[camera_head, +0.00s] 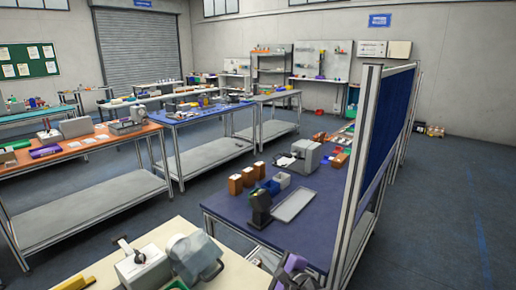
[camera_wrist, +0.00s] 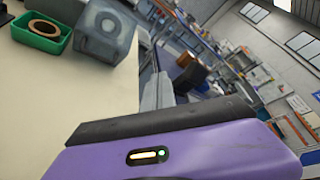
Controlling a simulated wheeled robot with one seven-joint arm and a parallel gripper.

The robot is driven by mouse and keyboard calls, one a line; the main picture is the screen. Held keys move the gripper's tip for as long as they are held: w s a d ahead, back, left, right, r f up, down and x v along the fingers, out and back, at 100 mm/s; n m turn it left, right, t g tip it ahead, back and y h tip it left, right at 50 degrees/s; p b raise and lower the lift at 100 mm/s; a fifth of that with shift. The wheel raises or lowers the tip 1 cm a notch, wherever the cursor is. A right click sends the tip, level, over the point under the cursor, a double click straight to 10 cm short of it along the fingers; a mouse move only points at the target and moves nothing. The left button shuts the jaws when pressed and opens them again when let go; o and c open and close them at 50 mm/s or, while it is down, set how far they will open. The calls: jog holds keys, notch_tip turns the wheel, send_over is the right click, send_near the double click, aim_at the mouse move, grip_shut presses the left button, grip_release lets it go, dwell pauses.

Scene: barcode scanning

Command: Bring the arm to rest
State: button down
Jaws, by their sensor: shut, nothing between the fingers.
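My gripper (camera_wrist: 160,122) shows large across the bottom of the wrist view, as a purple body with a dark strip along its upper edge. It is shut and holds nothing. A small yellow-and-green light shows on the purple body. In the head view, a purple and dark part of my arm shows at the bottom edge, in front of the blue-topped table (camera_head: 235,207). The rest of the arm is outside the picture. In the wrist view the gripper appears apart from the pale tabletop (camera_wrist: 75,95) and the things on it.
A grey machine (camera_wrist: 105,32) and a green tray (camera_wrist: 42,45) with a brown ring stand on the pale table. In the head view, a dark stand-like device (camera_head: 260,207), a flat grey tray (camera_head: 295,205) and brown boxes are on the blue table.

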jog(key=s+d+f+n+t+h+b, duration=0.1)
jog(key=s+d+f+n+t+h, duration=0.15)
jog(key=s+d+n, duration=0.5)
jog(key=s+d+f+n+t+h+b, duration=0.1)
jog(key=s+d+f+n+t+h, duration=0.2)
jog(key=s+d, duration=0.7)
jog(key=s+r+n+g+h+b, duration=0.1)
jog(key=s+n, duration=0.3)
jog(key=s, duration=1.4)
jog(key=s+r+n+g+h+b, duration=0.1)
jog(key=s+n+b, duration=0.3)
jog(key=s, duration=1.5)
jog(key=shift+s+g, duration=0.2)
jog(key=shift+g, duration=0.55)
